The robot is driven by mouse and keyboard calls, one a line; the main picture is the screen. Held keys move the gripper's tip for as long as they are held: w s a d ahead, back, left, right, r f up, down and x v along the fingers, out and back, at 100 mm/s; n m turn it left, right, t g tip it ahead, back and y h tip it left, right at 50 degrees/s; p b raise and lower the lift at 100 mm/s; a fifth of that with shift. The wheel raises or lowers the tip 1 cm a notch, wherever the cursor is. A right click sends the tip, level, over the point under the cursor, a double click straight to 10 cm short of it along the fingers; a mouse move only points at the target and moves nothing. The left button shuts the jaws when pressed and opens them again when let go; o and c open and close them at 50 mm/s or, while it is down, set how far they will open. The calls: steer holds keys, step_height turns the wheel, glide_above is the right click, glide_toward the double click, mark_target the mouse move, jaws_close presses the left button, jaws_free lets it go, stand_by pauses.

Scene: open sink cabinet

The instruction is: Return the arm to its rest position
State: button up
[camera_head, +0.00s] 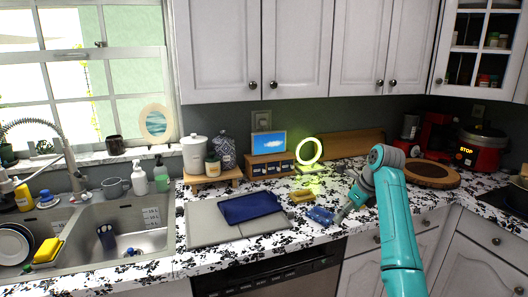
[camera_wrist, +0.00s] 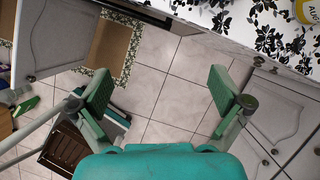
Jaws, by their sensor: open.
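My teal arm rises at the right of the head view, bends at the top, and its forearm slopes down to the left. My gripper (camera_head: 343,213) is at its lower end, over the counter's front part, close to a blue item (camera_head: 320,215). I cannot tell whether they touch. In the wrist view my gripper (camera_wrist: 160,92) has its two teal fingers wide apart, with only floor tiles seen between them. Nothing is held.
The sink (camera_head: 130,215) is at left. The wrist view shows a cabinet door (camera_wrist: 50,40) and floor.

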steer(key=s+a+f+n+t, duration=0.1)
steer(key=s+a+f+n, duration=0.2)
steer(key=f, duration=1.1)
steer(key=s+f+n+t, duration=0.25)
steer(key=s+f, duration=0.35)
steer(key=f, duration=0.7)
steer(key=s+a+f+n+t+h, duration=0.1)
steer(key=s+f+n, duration=0.2)
steer(key=s+f, duration=0.55)
steer(key=s+a+f+n+t+h, duration=0.15)
steer(key=s+f+n, duration=0.3)
steer(key=s, duration=0.65)
steer(key=s+a+r+n+t, duration=0.1)
steer(key=s+n, duration=0.2)
steer(key=s, duration=0.8)
steer(key=s+r+n+t, duration=0.1)
steer(key=s+r+n, duration=0.15)
steer(key=s, duration=0.85)
steer(key=s+r+n+t, duration=0.3)
steer(key=s+r+n, duration=0.6)
steer(key=s+r, duration=0.9)
steer(key=shift+a+r, duration=0.45)
